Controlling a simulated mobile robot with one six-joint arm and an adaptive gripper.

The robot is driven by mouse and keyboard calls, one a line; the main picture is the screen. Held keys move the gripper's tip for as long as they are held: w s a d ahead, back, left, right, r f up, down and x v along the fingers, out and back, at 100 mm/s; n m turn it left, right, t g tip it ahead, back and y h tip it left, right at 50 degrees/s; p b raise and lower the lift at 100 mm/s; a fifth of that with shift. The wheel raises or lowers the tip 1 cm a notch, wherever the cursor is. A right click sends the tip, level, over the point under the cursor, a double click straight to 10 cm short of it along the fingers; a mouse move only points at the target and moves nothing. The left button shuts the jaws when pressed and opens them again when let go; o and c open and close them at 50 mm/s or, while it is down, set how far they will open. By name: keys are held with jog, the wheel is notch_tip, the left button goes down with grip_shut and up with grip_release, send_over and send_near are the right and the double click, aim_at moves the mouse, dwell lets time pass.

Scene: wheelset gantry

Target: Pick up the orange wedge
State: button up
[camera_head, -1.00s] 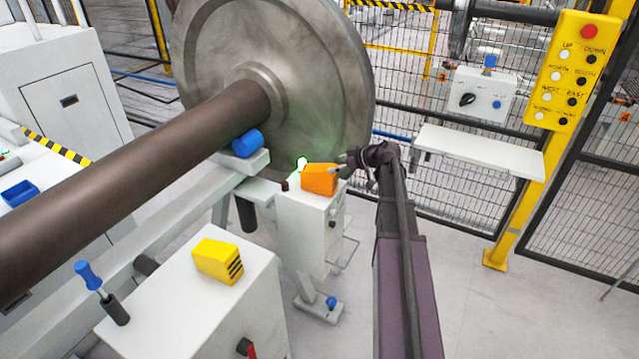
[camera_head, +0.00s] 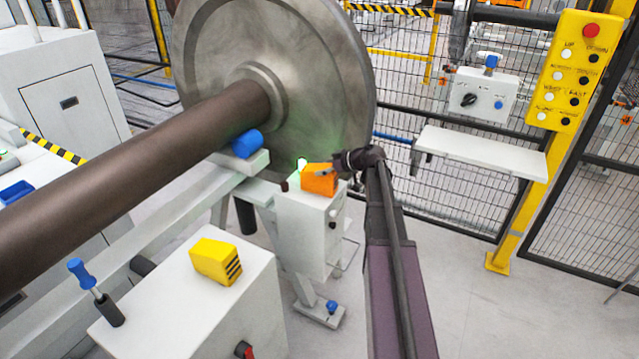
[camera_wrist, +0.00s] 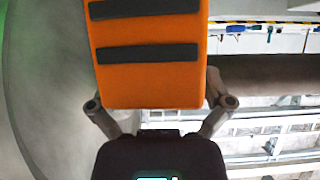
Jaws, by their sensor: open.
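The orange wedge (camera_head: 319,180) sits on top of a white box-shaped stand beside the large wheel. In the wrist view the orange wedge (camera_wrist: 150,75) shows large, with two dark strips across its face. My gripper (camera_head: 338,166) is at the right side of the wedge in the head view. In the wrist view my gripper (camera_wrist: 160,103) is open, with one finger at each side of the wedge's near end. The fingertips are partly hidden, and I cannot tell whether they touch it.
The large steel wheel (camera_head: 310,95) and its brown axle (camera_head: 130,165) stand close on the left. A yellow wedge (camera_head: 215,261) lies on a white cabinet (camera_head: 190,310) in front. A white shelf (camera_head: 480,152) and wire fence are at right.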

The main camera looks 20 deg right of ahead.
dwell(0.6)
jog(key=c, duration=1.1)
jog(key=shift+r+p, duration=0.2)
jog(key=shift+p, duration=0.1)
notch_tip(320, 180, up, 4)
jog(key=p, duration=0.3)
jog(key=shift+f+p, duration=0.15)
jog(key=shift+p, duration=0.15)
jog(key=s+a, duration=0.2)
jog(key=s, duration=0.2)
jog(key=s+a, duration=0.3)
jog(key=s, duration=0.2)
jog(key=s+a+r+p, duration=0.1)
jog(key=s+a, duration=0.1)
jog(key=s, duration=0.3)
jog(key=shift+a, duration=0.25)
